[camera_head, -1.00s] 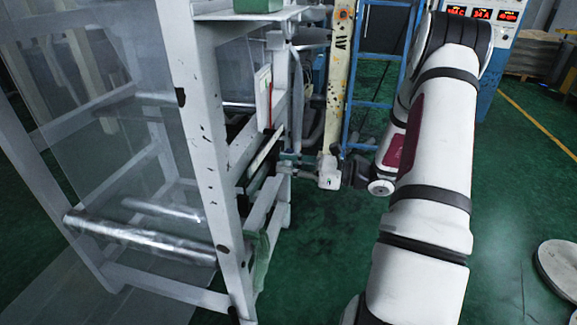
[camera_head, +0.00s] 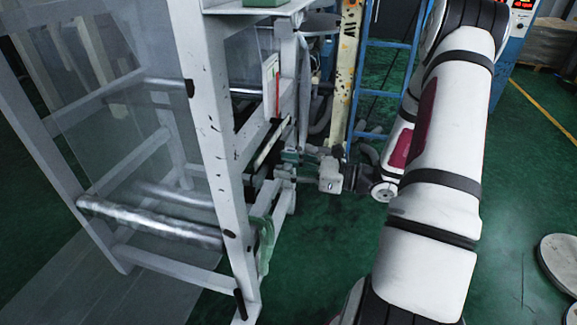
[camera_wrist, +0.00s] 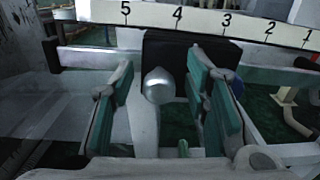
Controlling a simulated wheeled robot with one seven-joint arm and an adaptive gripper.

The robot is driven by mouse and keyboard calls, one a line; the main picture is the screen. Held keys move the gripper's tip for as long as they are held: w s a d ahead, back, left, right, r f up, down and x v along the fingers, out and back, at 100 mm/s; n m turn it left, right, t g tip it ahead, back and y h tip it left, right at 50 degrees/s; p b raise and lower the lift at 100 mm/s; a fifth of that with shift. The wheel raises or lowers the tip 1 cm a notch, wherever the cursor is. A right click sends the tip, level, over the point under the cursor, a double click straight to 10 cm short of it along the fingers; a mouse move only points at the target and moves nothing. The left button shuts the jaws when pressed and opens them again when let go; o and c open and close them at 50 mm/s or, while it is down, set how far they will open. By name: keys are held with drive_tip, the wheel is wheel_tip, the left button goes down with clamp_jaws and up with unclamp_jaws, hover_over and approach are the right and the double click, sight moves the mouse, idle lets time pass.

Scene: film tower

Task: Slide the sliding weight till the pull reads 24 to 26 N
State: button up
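In the wrist view, the sliding weight is a black block (camera_wrist: 185,58) on a pale horizontal rail (camera_wrist: 268,74), below a white scale (camera_wrist: 205,17) numbered 5 to 1 from left to right. In the head view my gripper (camera_head: 296,158) is at the tower's side; the weight is hard to make out. An upright white plate with a red strip (camera_head: 271,88) stands above; no pull value is legible.
The white tower frame (camera_head: 212,130) with clear film and a shiny roller (camera_head: 150,222) stands at left. A green cloth (camera_head: 266,245) hangs on its lower bar. A blue ladder (camera_head: 382,92) and worn yellowish post (camera_head: 346,70) are behind. Green floor is open at right, beside round discs (camera_head: 560,262).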

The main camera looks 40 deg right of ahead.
drive_tip(key=v, duration=1.2)
idle(0.5)
drive_tip(key=s+a+r+n+g+p, duration=0.2)
drive_tip(key=a+r+n+g, duration=0.45)
drive_tip(key=a, duration=0.25)
drive_tip(key=s+a+r+n+g+p, duration=0.25)
drive_tip(key=a+r+n+g, duration=0.4)
drive_tip(key=a, duration=0.35)
drive_tip(key=s+a+r+n+t+h+p, duration=0.1)
drive_tip(key=s+a+r+n+h+p, duration=0.1)
drive_tip(key=s+r+n+h, duration=0.3)
drive_tip(key=s+a+r+n+t+h+p, duration=0.2)
drive_tip(key=s+r+n+h, duration=0.4)
drive_tip(key=n, duration=0.4)
wheel_tip(320, 180, up, 2)
drive_tip(key=shift+s+a+r+p, duration=0.1)
drive_tip(key=shift+s+a+p, duration=0.2)
drive_tip(key=shift+s+p, duration=0.2)
